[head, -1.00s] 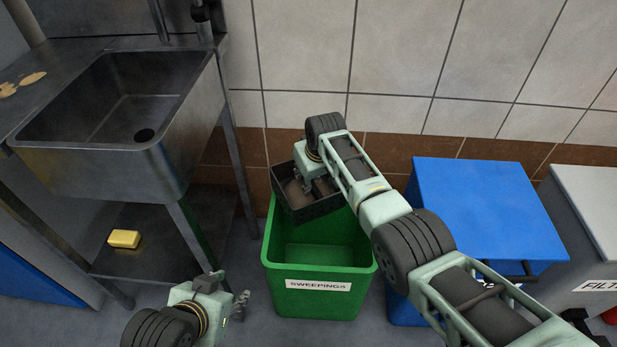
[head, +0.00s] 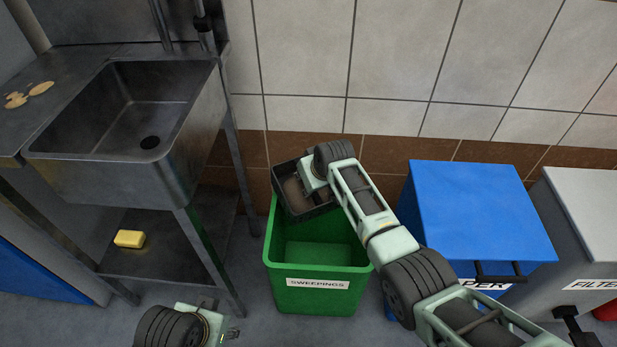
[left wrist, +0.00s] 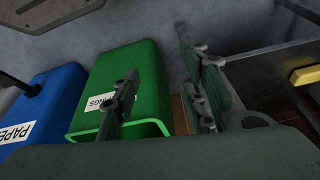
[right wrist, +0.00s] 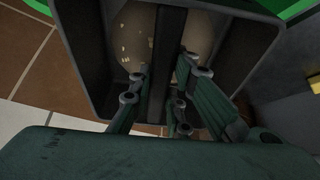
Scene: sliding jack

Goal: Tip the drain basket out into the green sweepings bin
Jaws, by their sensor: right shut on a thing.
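The dark drain basket (head: 317,211) is held over the back left of the green sweepings bin (head: 320,297). Its open side shows brownish contents (head: 292,192), and it looks somewhat tilted. My right gripper (head: 306,187) is shut on the basket's dark middle bar (right wrist: 167,60). The right wrist view shows the basket's inside with pale bits on a brown mass (right wrist: 130,40). The visible bin interior looks empty, with its back left part hidden by the basket. My left gripper (left wrist: 160,95) is open and empty, low in front of the bin; its arm end shows at the bottom of the head view.
A blue paper bin (head: 480,210) and a grey filter bin (head: 590,220) stand right of the green bin. A metal sink (head: 125,125) stands left, with a yellow sponge-like block (head: 130,239) on its lower shelf. A tiled wall is behind.

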